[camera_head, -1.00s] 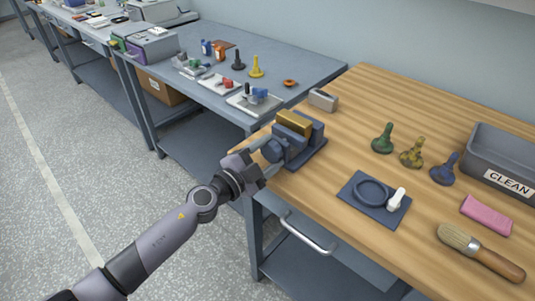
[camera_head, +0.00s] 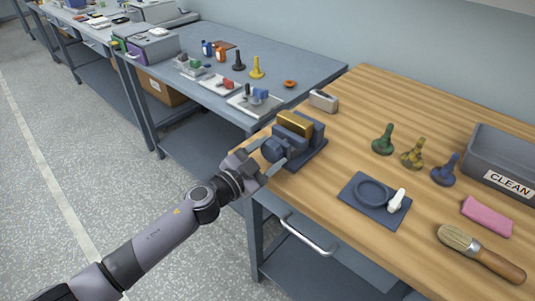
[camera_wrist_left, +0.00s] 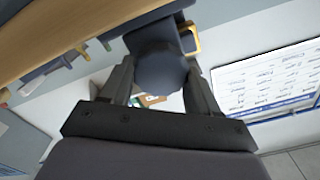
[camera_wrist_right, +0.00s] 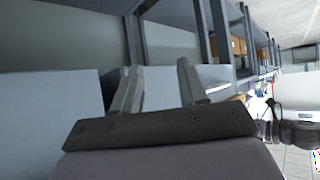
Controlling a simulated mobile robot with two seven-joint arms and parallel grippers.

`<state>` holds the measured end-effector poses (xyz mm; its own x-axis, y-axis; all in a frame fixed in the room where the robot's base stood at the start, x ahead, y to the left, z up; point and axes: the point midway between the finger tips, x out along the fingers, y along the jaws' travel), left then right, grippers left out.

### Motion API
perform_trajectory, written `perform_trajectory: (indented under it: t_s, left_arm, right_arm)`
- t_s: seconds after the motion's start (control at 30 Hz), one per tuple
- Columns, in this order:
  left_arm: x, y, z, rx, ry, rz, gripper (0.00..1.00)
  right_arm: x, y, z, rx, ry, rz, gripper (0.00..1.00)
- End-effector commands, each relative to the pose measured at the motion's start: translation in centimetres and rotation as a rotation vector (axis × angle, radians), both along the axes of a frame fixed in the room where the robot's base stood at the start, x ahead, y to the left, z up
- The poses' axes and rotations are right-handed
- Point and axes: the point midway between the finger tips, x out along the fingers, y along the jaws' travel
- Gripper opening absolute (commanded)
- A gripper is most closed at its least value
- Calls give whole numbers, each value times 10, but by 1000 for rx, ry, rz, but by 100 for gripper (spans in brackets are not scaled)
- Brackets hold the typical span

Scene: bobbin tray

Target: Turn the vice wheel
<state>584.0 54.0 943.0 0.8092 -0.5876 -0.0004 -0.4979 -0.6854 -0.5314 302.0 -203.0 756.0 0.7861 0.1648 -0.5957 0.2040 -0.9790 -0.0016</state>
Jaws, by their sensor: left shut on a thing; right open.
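The dark blue-grey vice (camera_head: 306,146) stands at the left edge of the wooden bench, with a brass-coloured block (camera_head: 294,123) at its top. Its round wheel (camera_head: 272,150) faces my left arm and also shows in the left wrist view (camera_wrist_left: 161,73). My left gripper (camera_head: 268,157) is shut on the wheel, with one finger on each side of it. In the left wrist view its fingers (camera_wrist_left: 160,88) flank the wheel's rim. My right gripper (camera_wrist_right: 157,75) is open and empty in the right wrist view, away from the vice.
A grey block-like item (camera_head: 323,100) lies behind the vice. Green (camera_head: 382,140), yellow (camera_head: 412,154) and blue (camera_head: 444,170) bobbin-like pieces stand right of it. A dark mat (camera_head: 356,205), brush (camera_head: 480,252), pink block (camera_head: 486,215) and CLEAN bin (camera_head: 515,152) occupy the right side.

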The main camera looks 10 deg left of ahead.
Motion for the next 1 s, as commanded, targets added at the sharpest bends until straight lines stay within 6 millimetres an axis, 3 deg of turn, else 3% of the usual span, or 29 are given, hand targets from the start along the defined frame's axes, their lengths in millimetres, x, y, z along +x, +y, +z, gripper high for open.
perform_trajectory:
  t_s: [0.13,0.17,0.23,0.67,1.0]
  left_arm:
    - [0,0,-1,1,1,0,30]
    - [0,0,-1,1,1,0,64]
    - [0,0,-1,2,1,0,86]
    - [-6,4,-1,2,-2,0,86]
    - [-41,30,-1,2,1,0,86]
  right_arm:
    - [0,0,0,0,0,0,43]
    - [0,0,0,0,0,0,43]
    - [0,0,0,0,0,0,43]
    - [0,0,-1,0,0,0,43]
    - [0,0,-2,0,0,0,43]
